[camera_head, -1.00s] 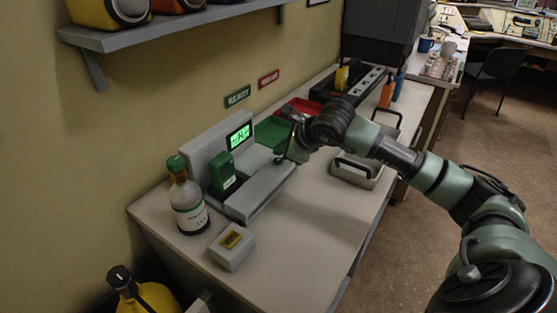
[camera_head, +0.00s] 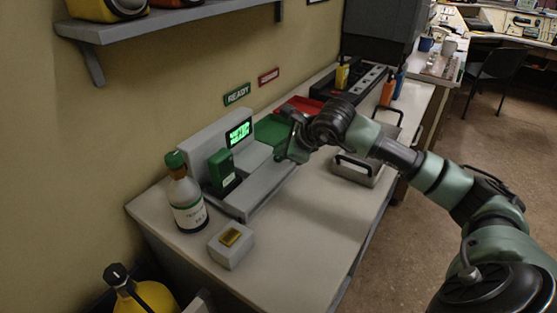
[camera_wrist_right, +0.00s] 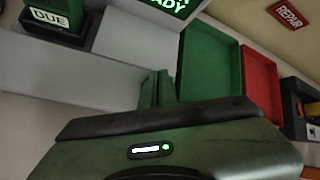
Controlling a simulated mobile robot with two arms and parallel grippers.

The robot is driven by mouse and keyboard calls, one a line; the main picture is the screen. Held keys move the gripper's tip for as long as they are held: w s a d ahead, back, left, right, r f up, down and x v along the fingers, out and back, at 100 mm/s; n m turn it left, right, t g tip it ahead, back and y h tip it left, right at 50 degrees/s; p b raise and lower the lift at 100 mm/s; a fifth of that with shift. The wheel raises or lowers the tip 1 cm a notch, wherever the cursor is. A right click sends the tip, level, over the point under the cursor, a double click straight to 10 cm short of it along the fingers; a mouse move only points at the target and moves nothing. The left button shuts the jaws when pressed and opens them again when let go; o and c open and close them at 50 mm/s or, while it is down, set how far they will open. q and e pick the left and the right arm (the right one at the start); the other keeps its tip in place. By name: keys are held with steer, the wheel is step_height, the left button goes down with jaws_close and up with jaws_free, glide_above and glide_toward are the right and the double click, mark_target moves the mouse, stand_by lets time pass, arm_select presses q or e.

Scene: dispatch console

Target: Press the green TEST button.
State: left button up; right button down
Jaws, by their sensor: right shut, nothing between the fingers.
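The grey console (camera_head: 268,189) stands on the bench with a lit green screen (camera_head: 239,133) at its back. The screen's lower edge also shows in the wrist view (camera_wrist_right: 172,5), its lettering ending in "ADY". My right gripper (camera_head: 281,156) is shut and empty, pointing down over the right end of the console's low front part. In the wrist view its green fingers (camera_wrist_right: 158,90) are together. I cannot make out the green TEST button; the fingers and gripper body cover that spot. I cannot tell whether the fingertips touch anything. My left gripper is not in view.
A green device (camera_head: 223,172) stands on the console's left part. A bottle (camera_head: 187,203) and a small box with a yellow top (camera_head: 231,246) are nearer. Green (camera_head: 271,130) and red trays lie behind the gripper; a handled case (camera_head: 357,169) is to the right.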

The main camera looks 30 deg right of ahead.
steer(key=shift+f+b, duration=0.4)
steer(key=shift+b, duration=0.15)
stand_by(0.8)
steer(key=shift+r, duration=0.1)
steer(key=shift+r+p, duration=0.3)
steer(key=shift+r, duration=0.4)
steer(key=shift+r, duration=0.1)
steer(key=shift+r+p, duration=1.35)
steer(key=shift+r, duration=1.1)
